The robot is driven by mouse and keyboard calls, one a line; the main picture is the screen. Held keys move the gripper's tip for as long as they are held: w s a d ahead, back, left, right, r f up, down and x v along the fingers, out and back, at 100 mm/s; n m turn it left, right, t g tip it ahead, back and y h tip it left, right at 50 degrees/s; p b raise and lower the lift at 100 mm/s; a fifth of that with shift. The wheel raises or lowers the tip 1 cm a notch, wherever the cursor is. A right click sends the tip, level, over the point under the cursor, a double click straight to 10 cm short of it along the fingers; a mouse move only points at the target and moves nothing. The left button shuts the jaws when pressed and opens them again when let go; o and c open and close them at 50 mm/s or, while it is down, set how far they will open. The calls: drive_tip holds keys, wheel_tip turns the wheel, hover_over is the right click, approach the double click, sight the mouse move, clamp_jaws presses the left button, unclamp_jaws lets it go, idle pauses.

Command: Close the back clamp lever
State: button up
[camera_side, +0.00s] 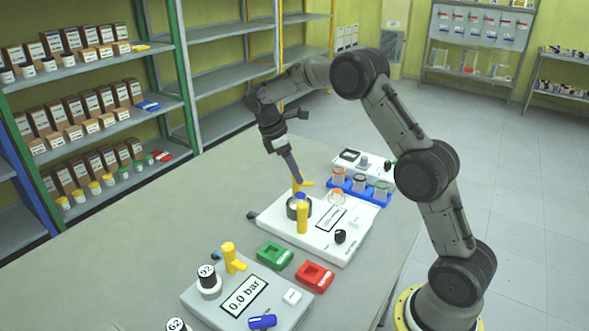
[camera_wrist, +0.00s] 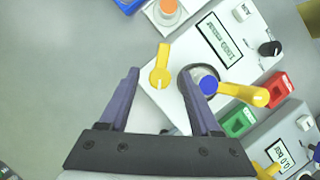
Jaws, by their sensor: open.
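The white clamp station (camera_side: 335,225) carries a dark round holder (camera_side: 290,210) with a blue-topped part (camera_wrist: 208,84) in it. The back clamp lever (camera_wrist: 160,68) is yellow; in the wrist view its handle points up, away from the holder. It also shows behind the holder in the side view (camera_side: 306,183). A second yellow clamp (camera_side: 302,218) stands at the front of the holder; it shows right of the holder in the wrist view (camera_wrist: 246,93). My gripper (camera_wrist: 157,74) is open and empty. Its fingertips (camera_side: 299,181) are by the back lever; I cannot tell if they touch it.
A blue rack (camera_side: 350,193) with capped vials stands behind the station. A green block (camera_side: 274,255) and a red block (camera_side: 314,276) lie in front of it. A pressure device (camera_side: 262,312) with a yellow lever stands nearer the camera. The table's left side is clear.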

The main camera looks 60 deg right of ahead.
clamp_jaws()
drive_tip(key=shift+m, duration=0.3)
drive_tip(key=m+y, duration=0.1)
drive_tip(key=m, duration=0.2)
drive_tip(key=shift+w+d+m+g, duration=0.1)
drive_tip(key=shift+m+g, duration=0.3)
drive_tip(key=m+y, duration=0.2)
drive_tip(key=m, duration=0.2)
drive_tip(key=shift+d+m, duration=0.15)
drive_tip(key=shift+m, duration=0.15)
drive_tip(key=m+y, duration=0.2)
drive_tip(key=m, duration=0.2)
drive_tip(key=shift+d, duration=0.1)
drive_tip(key=m+y, duration=0.1)
drive_tip(key=m, duration=0.3)
drive_tip(key=shift+d+m+t, duration=0.1)
drive_tip(key=shift+m+t, duration=0.2)
drive_tip(key=shift+t, duration=0.1)
drive_tip(key=shift+m, duration=0.3)
unclamp_jaws()
